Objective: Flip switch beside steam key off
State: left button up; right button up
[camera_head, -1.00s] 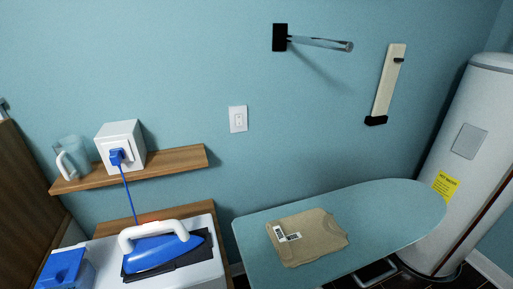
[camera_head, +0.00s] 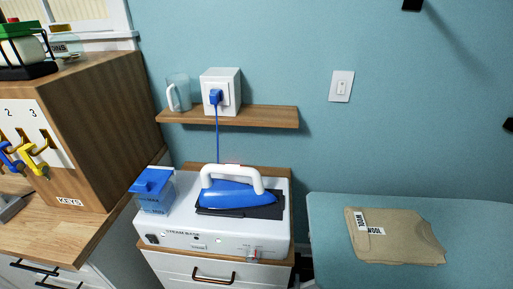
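A white steam unit (camera_head: 180,222) stands on a drawer cabinet, with small lettering on its front that looks like "STEAM BASE". A small black switch-like control (camera_head: 152,239) is at the left of that front; its position is too small to read. A small greenish dot (camera_head: 219,239) is near the middle. A small pale, reddish key-like part (camera_head: 253,254) is at the lower right; I cannot tell exactly what it is. A blue iron (camera_head: 232,196) with a white handle rests on top. Neither of my grippers is in view.
A blue-lidded tank (camera_head: 153,190) sits at the unit's left end. A white box with a blue plug (camera_head: 220,92) and a clear jug (camera_head: 179,94) stand on a shelf (camera_head: 270,117). A wall plate (camera_head: 341,86) is right of it. An ironing board (camera_head: 325,215) holds a folded brown cloth (camera_head: 395,240).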

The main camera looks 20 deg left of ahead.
aim_at(152, 238)
jog(key=j+u, duration=0.2)
jog(key=u, duration=0.85)
